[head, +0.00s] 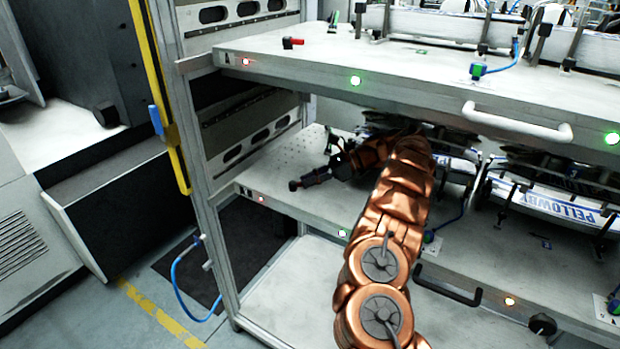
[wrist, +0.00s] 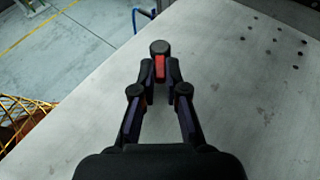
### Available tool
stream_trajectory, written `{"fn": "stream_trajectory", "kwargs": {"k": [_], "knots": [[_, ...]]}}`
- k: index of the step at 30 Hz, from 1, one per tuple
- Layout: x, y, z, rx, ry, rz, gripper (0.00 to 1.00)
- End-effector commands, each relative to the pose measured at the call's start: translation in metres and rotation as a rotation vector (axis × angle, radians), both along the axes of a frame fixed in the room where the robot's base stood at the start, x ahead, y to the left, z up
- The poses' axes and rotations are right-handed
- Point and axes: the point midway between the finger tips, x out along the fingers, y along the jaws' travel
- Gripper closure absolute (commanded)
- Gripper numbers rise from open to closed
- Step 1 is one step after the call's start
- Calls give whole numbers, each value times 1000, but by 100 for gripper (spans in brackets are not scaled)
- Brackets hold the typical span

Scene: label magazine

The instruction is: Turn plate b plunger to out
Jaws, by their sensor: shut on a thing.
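My gripper (head: 308,181) is over the left end of the lower plate (head: 290,209), under the upper shelf. In the wrist view my gripper (wrist: 160,78) has its fingertips closed around a small plunger (wrist: 159,48) with a black knob and a red strip. The plunger's base is hidden by the fingers. In the head view the knob (head: 293,186) shows as a dark end at the fingertips. I cannot tell from the pictures which way the plunger is set.
The upper plate (head: 300,72) lies close above my arm and carries another red and black plunger (head: 292,42). Printed label magazines (head: 545,202) stand on the lower plate to the right. A black handle (head: 447,285) sticks out at the front. Holes (wrist: 272,40) dot the bare plate.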

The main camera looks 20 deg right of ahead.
Motion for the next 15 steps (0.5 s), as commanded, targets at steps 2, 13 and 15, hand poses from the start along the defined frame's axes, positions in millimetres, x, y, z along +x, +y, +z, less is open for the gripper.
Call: {"fn": "stream_trajectory", "kwargs": {"k": [2, 13, 15], "knots": [[0, 0, 0, 0, 1, 2, 100], [0, 0, 0, 0, 0, 1, 79], [0, 0, 0, 0, 0, 1, 72]]}}
